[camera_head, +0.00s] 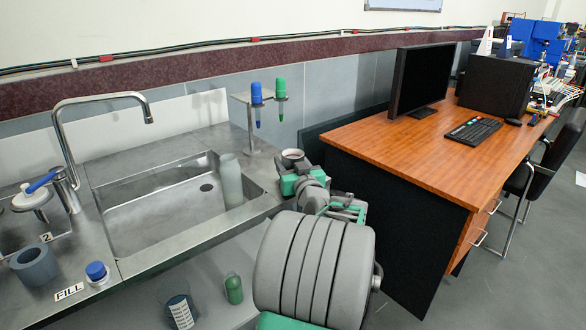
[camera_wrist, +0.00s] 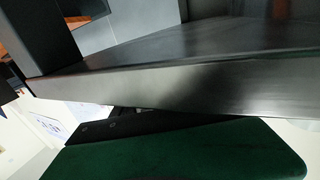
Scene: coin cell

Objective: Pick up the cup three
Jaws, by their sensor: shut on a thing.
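A small grey cup (camera_head: 292,155) shows its round, open rim at the right end of the steel counter, by the sink. My gripper (camera_head: 294,171), with green and grey parts, is shut on this cup. The gripper hides the cup's lower part, so I cannot tell whether it touches the counter. No number is readable on it. In the wrist view, a dark green part of my gripper (camera_wrist: 190,150) fills the bottom. The cup cannot be made out clearly there.
Another grey cup (camera_head: 35,265) stands at left by a label "2". The steel sink (camera_head: 140,205) holds a pale cylinder (camera_head: 230,180). A rack (camera_head: 243,97) with blue and green tubes stands behind my gripper. A wooden desk (camera_head: 400,150) with a monitor is to the right.

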